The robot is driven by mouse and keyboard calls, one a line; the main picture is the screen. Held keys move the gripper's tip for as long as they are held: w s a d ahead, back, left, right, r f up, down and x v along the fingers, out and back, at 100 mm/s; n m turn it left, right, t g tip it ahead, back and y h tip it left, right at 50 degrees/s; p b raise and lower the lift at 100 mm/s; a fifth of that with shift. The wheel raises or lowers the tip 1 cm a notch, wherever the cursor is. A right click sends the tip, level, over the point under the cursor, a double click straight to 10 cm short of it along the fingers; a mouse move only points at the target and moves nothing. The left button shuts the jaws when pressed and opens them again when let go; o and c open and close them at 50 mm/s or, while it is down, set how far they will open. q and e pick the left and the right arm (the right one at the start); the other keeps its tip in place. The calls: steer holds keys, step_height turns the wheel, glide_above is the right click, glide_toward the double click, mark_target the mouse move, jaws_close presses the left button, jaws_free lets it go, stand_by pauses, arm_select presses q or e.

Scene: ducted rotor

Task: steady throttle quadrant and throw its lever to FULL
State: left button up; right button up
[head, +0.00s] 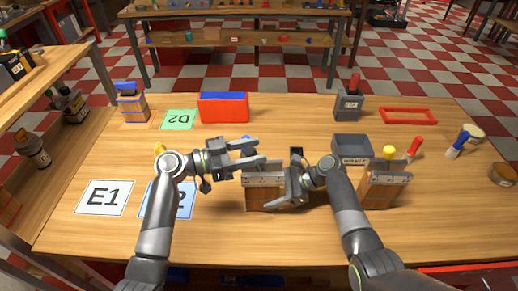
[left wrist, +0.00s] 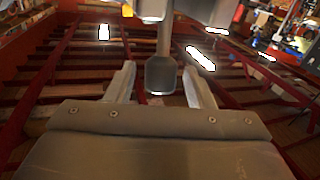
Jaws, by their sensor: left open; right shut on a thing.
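A wooden block with a metal top plate, which I take for the throttle quadrant (head: 262,197), stands at the table's middle in the head view. My right gripper (head: 283,196) is shut on its right side and covers part of it. My left gripper (head: 261,153) is open just above and behind the block's top. In the left wrist view, a grey lever-like stem with a blunt dark end (left wrist: 161,76) shows between the open fingers (left wrist: 162,88), with gaps on both sides. The lever and its FULL mark cannot be made out in the head view.
A similar wooden block (head: 378,194) stands right of my right arm, by a grey open box (head: 352,147). Behind are a grey box with a red handle (head: 349,106), a red frame (head: 408,116) and a red-blue box (head: 223,108). An E1 card (head: 103,198) lies left.

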arm_select(q)
steer(key=shift+x, duration=1.05)
jaws_close()
